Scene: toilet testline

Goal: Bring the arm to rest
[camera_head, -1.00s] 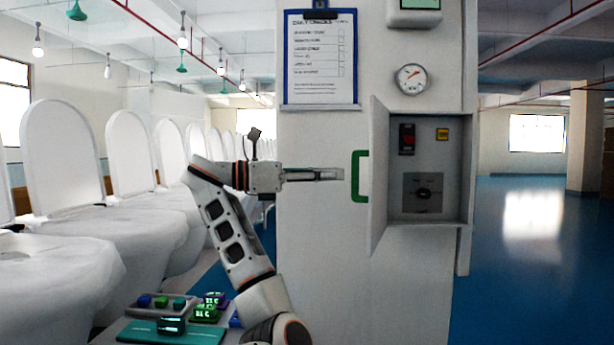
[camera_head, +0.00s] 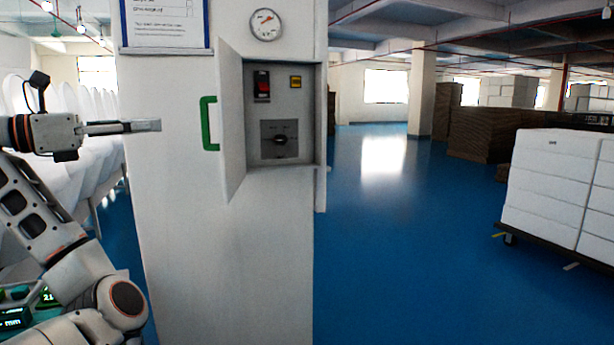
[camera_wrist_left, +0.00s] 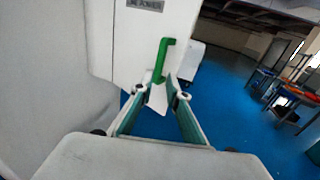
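My left gripper (camera_head: 157,126) is in front of the white column, left of the green handle (camera_head: 209,123), with a clear gap between them in the head view. The handle is on the door (camera_head: 232,120) of a wall box, which stands open. In the left wrist view, the left gripper's green-lined fingers (camera_wrist_left: 156,88) are spread, with nothing held between them; the green handle (camera_wrist_left: 162,60) shows beyond the tips. My left arm bends up from the lower left. My right gripper is not in view.
The open box (camera_head: 288,115) holds a red switch (camera_head: 262,85) and a dark knob (camera_head: 281,140). A gauge (camera_head: 265,24) and clipboard (camera_head: 165,25) are above. Stacked white boxes (camera_head: 553,185) stand on the right. The blue floor (camera_head: 410,250) between is clear.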

